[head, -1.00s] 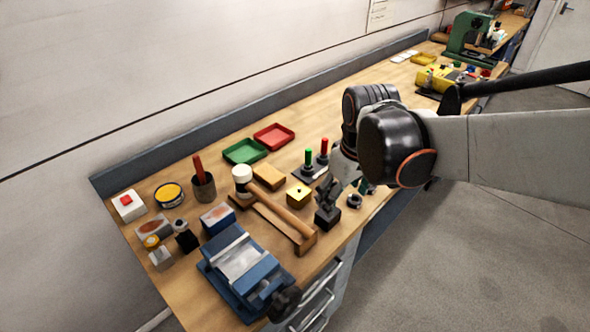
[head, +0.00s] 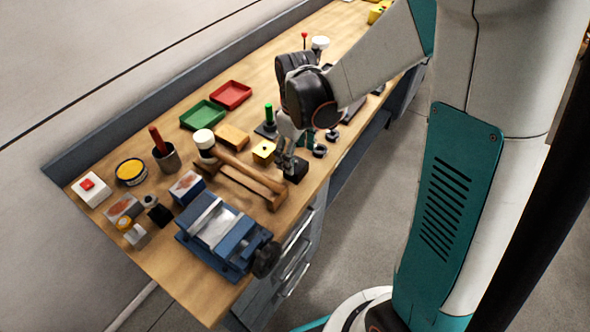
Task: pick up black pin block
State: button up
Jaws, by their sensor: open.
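A small black block (head: 297,172), which I take for the black pin block, stands on the workbench near its front edge, right of the wooden stand. My gripper (head: 288,160) is directly over it, fingers pointing down, open. The fingertips are at the top of the block and hide part of it, including any pin. I cannot tell whether they touch it.
A wooden stand with a mallet (head: 240,172) is close on the left. A yellow block (head: 263,151) and a green peg (head: 268,113) stand behind. Dark rings (head: 320,151) lie to the right. A blue vise (head: 222,238) fills the front corner of the workbench (head: 95,215).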

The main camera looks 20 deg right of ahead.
aim_at(296, 161)
jog(key=shift+w+d+f+b, duration=0.15)
jog(key=shift+f+b, duration=0.4)
jog(key=shift+f, duration=1)
jog(key=shift+w+f+b, duration=0.25)
jog(key=shift+f+b, duration=0.3)
jog(key=shift+f, duration=0.95)
jog(key=c, duration=1.4)
jog(key=shift+r, duration=0.1)
